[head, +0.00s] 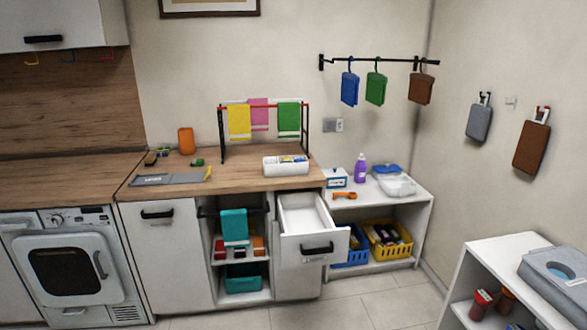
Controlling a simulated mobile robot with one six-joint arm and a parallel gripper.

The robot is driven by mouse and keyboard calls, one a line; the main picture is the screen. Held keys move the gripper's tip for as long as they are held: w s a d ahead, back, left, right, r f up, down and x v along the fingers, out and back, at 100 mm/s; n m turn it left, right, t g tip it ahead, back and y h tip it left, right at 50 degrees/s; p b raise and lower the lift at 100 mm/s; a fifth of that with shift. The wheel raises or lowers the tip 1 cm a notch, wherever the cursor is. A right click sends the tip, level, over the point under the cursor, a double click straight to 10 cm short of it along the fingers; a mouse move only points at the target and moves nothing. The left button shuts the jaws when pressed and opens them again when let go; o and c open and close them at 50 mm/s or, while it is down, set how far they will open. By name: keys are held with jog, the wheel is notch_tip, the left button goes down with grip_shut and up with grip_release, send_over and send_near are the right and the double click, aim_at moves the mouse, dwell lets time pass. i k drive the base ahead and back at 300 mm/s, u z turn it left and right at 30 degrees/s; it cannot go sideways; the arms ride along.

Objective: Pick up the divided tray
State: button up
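A white divided tray (287,172) stands on the wooden counter, near its right front edge, above the open drawer. Small items, some blue and some yellowish, lie in its compartments; they are too small to name. The tray sits just right of and in front of a drying rack. My gripper is not in view.
The drying rack (221,138) holds yellow, pink and green cloths. An empty white drawer (304,218) sticks out below the tray. A grey mat (170,179) lies at the counter's left. A low shelf (345,203) stands right; a white unit (480,250) is at lower right.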

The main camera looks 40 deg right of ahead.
aim_at(292, 169)
jog(key=u, duration=0.05)
jog(key=i, duration=1)
jog(key=z, duration=0.05)
